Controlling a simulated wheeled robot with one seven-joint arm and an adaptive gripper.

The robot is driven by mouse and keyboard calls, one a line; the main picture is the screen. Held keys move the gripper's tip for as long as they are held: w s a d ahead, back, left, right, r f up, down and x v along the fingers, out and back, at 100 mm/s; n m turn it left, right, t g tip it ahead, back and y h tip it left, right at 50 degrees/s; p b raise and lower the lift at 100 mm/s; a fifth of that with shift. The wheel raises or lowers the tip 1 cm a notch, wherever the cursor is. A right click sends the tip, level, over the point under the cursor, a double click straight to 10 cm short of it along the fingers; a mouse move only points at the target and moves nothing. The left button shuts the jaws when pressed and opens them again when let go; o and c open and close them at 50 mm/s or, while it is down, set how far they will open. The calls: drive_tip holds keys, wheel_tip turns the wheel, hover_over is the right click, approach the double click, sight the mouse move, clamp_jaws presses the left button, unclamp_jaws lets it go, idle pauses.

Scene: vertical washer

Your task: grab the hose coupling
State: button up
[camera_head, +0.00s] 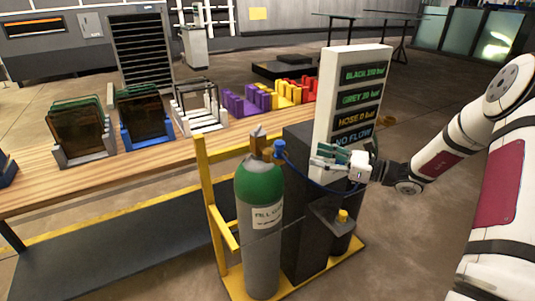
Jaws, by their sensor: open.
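A blue fitting (279,147), which looks like the hose coupling, sits beside the brass valve (262,143) on top of a green-and-grey gas cylinder (260,215). A thin blue hose (305,178) runs from it down and right, passing behind or below my gripper. My gripper (320,160) is open, its fingers pointing left in front of the white display panel. It is apart from the blue fitting, to its right. Nothing is visible between the fingers, though they are small here. I cannot tell whether the fitting is seated on the valve.
The white panel (352,85) shows pressure lines and "NO FLOW". A dark box (300,225) and a small dark cylinder with a yellow top (342,215) stand on the yellow-framed cart (232,280). A wooden bench (120,165) with several coloured racks is behind left.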

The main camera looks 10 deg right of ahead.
approach(280, 142)
drive_tip(key=w+a+f, duration=0.1)
drive_tip(key=w+a, duration=0.1)
drive_tip(key=a, duration=0.1)
drive_tip(key=shift+p+x, duration=0.8)
drive_tip(key=shift+x, duration=2.45)
clamp_jaws()
